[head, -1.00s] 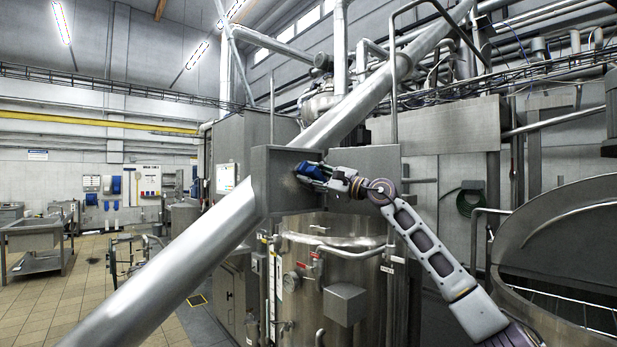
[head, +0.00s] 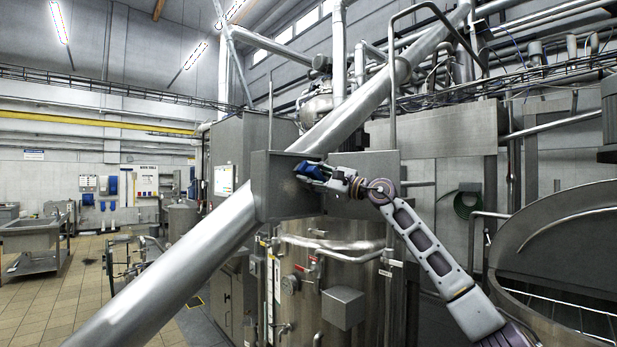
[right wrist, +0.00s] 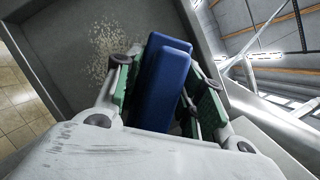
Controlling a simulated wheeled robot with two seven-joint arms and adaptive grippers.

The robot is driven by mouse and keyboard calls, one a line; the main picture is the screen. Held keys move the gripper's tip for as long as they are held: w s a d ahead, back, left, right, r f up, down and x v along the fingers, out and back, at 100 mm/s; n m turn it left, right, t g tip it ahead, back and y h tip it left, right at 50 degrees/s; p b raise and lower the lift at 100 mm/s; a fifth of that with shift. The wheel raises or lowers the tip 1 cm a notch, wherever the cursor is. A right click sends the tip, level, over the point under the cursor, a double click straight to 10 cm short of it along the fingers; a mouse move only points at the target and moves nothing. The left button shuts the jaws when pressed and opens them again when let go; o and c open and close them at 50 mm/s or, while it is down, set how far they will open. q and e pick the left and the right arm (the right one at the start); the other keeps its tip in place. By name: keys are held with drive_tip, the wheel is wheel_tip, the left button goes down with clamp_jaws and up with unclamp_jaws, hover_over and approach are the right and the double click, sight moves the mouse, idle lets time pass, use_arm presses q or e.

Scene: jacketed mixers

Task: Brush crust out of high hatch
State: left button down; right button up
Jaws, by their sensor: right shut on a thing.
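The high hatch (head: 285,205) is an open grey metal box on the big slanted pipe, above a steel vessel. My right gripper (head: 306,170) is at the opening, shut on a blue brush (head: 313,173). In the right wrist view the blue brush (right wrist: 163,85) sits between the green-padded fingers (right wrist: 160,95) and points into the box. Pale, crumbly crust (right wrist: 108,45) lies on the grey inner wall, left of the brush. The brush's far end is hidden, so contact with the wall cannot be told. My left gripper is out of view.
The slanted pipe (head: 190,262) crosses in front on the left. A steel vessel (head: 335,255) with valves and a grey box (head: 343,307) stands below the hatch. A large open tank (head: 560,235) is at the right. Tiled floor (head: 45,290) is open at the left.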

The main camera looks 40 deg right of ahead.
drive_tip(key=shift+s+d+r, duration=0.1)
drive_tip(key=shift+d+r, duration=0.05)
drive_tip(key=shift+d, duration=0.15)
drive_tip(key=shift+a, duration=0.15)
drive_tip(key=shift+s+a, duration=0.15)
drive_tip(key=shift+a, duration=0.25)
drive_tip(key=shift+a+f+p, duration=0.2)
drive_tip(key=shift+a+p, duration=0.15)
drive_tip(key=shift+a, duration=0.75)
drive_tip(key=shift+a+p, duration=0.6)
drive_tip(key=shift+a, duration=1.25)
drive_tip(key=shift+f, duration=0.1)
